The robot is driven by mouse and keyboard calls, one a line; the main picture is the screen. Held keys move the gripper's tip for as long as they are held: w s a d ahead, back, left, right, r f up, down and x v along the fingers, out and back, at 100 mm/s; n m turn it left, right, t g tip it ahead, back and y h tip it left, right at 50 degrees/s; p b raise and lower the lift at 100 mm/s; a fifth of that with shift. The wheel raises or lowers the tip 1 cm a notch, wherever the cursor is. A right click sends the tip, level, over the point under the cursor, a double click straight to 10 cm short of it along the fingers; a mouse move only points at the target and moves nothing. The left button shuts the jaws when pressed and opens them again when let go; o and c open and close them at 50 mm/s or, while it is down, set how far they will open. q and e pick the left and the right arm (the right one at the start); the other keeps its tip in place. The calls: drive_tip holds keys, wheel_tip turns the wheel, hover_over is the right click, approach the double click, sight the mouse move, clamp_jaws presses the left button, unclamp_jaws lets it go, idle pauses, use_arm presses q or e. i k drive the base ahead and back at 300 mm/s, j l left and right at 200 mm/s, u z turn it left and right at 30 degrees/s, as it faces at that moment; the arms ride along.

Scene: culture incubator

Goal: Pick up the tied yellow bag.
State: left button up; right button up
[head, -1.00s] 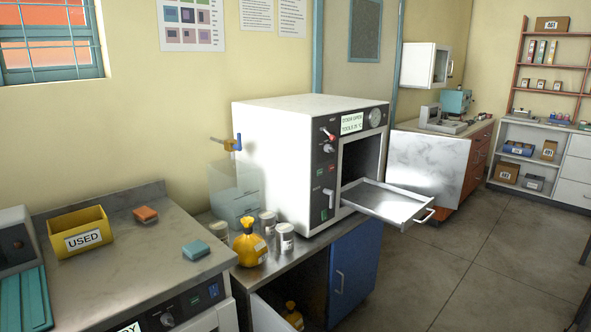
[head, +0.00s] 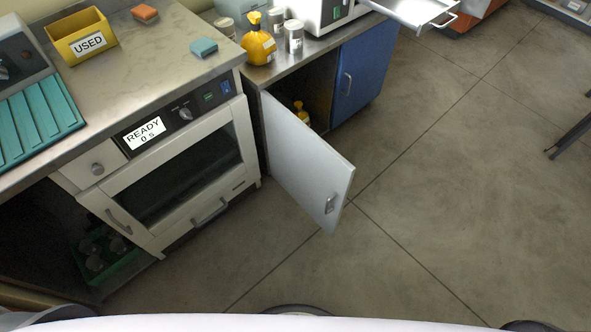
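A yellow bag (head: 258,46) with a gathered, tied-looking neck and a pale label stands upright on the metal counter (head: 330,42), beside lidded jars. A second yellow object (head: 301,116), similar in colour and neck shape, is inside the cupboard under that counter. Its lower part is hidden by the open white door (head: 310,165). Neither of my grippers is in the head view.
A blue door (head: 364,72) closes the cupboard's right side. A metal tray (head: 415,12) juts out at the top. A yellow USED bin (head: 84,40), orange block (head: 145,13) and teal block (head: 204,47) are on the left worktop.

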sight(303, 116)
drive_tip(key=u, duration=0.35)
drive_tip(key=i+l+u, duration=0.1)
drive_tip(key=l+u, duration=0.35)
drive_tip(key=l, duration=0.2)
drive_tip(key=l+u, duration=0.45)
drive_tip(key=l, duration=0.8)
drive_tip(key=k+l+u, duration=0.1)
drive_tip(key=l, duration=0.5)
drive_tip(key=k+l, duration=0.1)
drive_tip(key=l, duration=0.55)
drive_tip(key=l+u, duration=0.1)
drive_tip(key=l, duration=0.5)
drive_tip(key=k, duration=0.05)
